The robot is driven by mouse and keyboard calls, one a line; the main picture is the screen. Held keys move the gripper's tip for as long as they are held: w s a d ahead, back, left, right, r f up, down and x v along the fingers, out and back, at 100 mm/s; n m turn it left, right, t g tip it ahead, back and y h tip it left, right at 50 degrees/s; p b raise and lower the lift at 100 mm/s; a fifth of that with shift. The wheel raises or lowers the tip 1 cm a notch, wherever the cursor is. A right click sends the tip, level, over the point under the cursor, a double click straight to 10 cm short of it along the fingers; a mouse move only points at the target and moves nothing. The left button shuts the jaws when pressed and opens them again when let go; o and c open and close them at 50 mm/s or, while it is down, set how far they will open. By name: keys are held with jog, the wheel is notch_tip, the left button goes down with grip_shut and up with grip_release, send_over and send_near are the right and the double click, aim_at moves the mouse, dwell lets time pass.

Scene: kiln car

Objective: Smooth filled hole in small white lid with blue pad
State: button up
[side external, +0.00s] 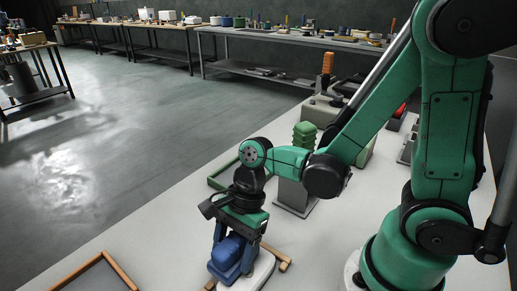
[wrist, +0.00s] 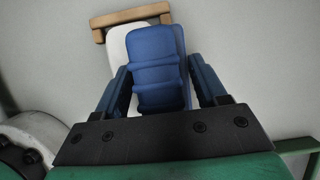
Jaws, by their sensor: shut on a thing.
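My gripper (side external: 233,245) points down at the front of the white table and is shut on the blue pad (side external: 230,251). In the wrist view the blue pad (wrist: 157,70) sits between the two blue fingers of my gripper (wrist: 160,85). The white lid (side external: 263,270) lies under the pad, and part of it shows beside the pad in the wrist view (wrist: 118,45). The pad covers much of the lid, so the filled hole is hidden. I cannot tell whether the pad touches the lid.
Wooden bars (side external: 276,257) lie at the lid's edge; one shows in the wrist view (wrist: 132,18). A wood-framed tray (side external: 97,272) is at the front left. A green-edged tray (side external: 222,174) and a stack of green blocks (side external: 304,134) stand behind my gripper.

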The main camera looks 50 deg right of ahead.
jog(key=shift+r, duration=3.5)
jog(key=w+d+r+n+g+h, duration=0.45)
jog(key=w+d+r+n, duration=0.4)
jog(key=n, duration=0.95)
jog(key=s+a+f+m+y, duration=0.1)
jog(key=s+a+f+m, duration=0.1)
jog(key=s+m, duration=0.1)
jog(key=s+a+f+m+t+y, duration=0.1)
jog(key=s+a+f+m, duration=0.2)
jog(key=s+m, duration=0.1)
jog(key=s+a+f+m+t+y, duration=0.1)
jog(key=s+a+f+m+y, duration=0.1)
jog(key=m, duration=0.3)
jog(key=shift+s+a+f, duration=0.55)
jog(key=shift+s, duration=0.15)
jog(key=shift+s+a+f+m+t, duration=0.2)
jog(key=shift+s+f+m+t, duration=0.05)
jog(key=shift+s+m, duration=0.25)
